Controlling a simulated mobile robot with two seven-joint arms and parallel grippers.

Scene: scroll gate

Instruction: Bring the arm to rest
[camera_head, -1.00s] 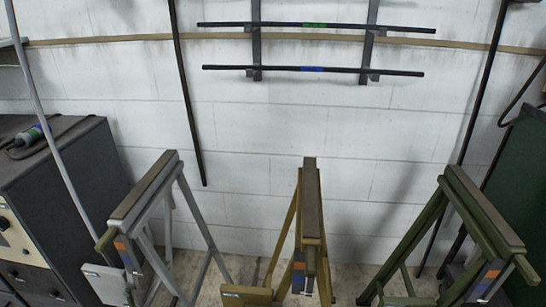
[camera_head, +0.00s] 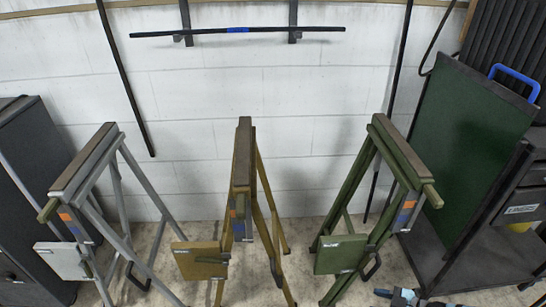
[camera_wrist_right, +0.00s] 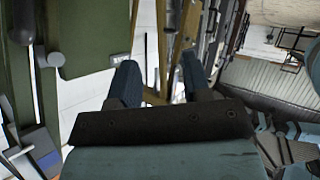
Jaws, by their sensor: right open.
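My right gripper (camera_wrist_right: 160,78) is open in the right wrist view, its two blue fingers apart. Nothing is held between them. Beyond the fingers show tan beams, and a green plate (camera_wrist_right: 95,35) stands at the left. In the head view, a small blue and dark part, probably of my right arm, shows at the bottom edge, just right of the green trestle's foot. My left gripper is in neither view.
A grey trestle (camera_head: 85,160), a tan trestle (camera_head: 243,155) and a green trestle (camera_head: 397,150) stand in a row before the white wall. A black bar with a blue mark (camera_head: 238,30) lies on wall brackets. A dark cabinet (camera_head: 30,150) is left; a green panel (camera_head: 470,140) and dark rack are right.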

